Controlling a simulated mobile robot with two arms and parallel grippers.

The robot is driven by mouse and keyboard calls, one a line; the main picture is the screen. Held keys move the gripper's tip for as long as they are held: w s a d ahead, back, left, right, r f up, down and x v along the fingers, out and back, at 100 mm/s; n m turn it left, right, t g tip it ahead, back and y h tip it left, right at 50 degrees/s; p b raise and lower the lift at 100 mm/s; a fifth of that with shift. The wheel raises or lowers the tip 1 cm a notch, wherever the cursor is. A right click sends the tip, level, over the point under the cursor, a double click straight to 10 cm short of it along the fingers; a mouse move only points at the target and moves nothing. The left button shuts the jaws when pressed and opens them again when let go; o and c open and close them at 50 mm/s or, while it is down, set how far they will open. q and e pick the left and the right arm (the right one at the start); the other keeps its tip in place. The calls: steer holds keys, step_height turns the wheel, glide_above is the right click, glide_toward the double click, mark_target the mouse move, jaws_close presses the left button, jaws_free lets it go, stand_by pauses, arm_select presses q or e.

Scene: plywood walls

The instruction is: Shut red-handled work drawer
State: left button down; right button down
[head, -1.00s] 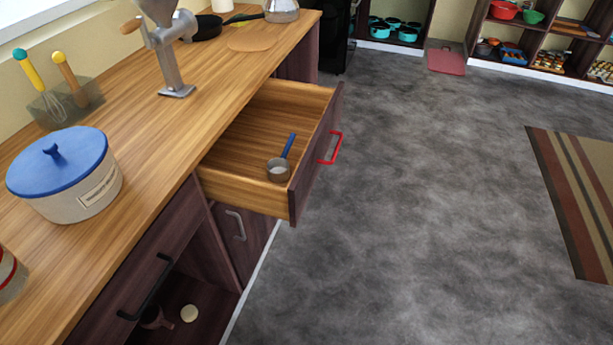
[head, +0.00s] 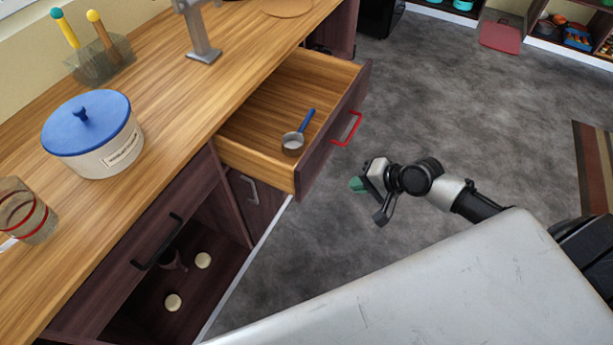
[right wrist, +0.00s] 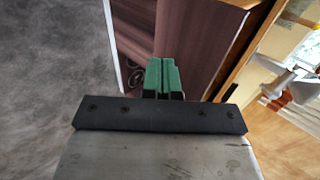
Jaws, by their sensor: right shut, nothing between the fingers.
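The work drawer (head: 318,151) stands pulled out from under the wooden counter, with its dark front facing the floor area on the right. Its red handle (head: 347,129) is on that front. A small pot with a blue handle (head: 293,143) lies inside the drawer. My right gripper (head: 358,185) is shut and empty, in front of and below the drawer front, apart from the red handle. In the right wrist view its green fingertips (right wrist: 163,78) are together, with dark brown cabinet panels beyond them. My left gripper is not in view.
On the counter (head: 185,120) stand a blue-lidded pot (head: 98,145), a glass jar (head: 28,215) and a utensil holder (head: 100,62). A black-handled front (head: 140,240) is at lower left, above an open compartment. Grey floor (head: 450,130) is clear right of the drawer.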

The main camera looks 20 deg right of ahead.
mark_target(309, 182)
steer(key=x, duration=0.3)
steer(key=r+x, duration=0.1)
steer(key=x, duration=0.3)
steer(key=w+x, duration=0.1)
steer(key=x, duration=0.3)
steer(key=shift+w+a+p, duration=0.2)
steer(key=shift+a+p, duration=0.15)
steer(key=shift+a, duration=0.15)
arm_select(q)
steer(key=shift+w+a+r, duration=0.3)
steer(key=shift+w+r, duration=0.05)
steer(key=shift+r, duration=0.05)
arm_select(e)
steer(key=shift+w+a, duration=0.35)
steer(key=shift+w, duration=0.1)
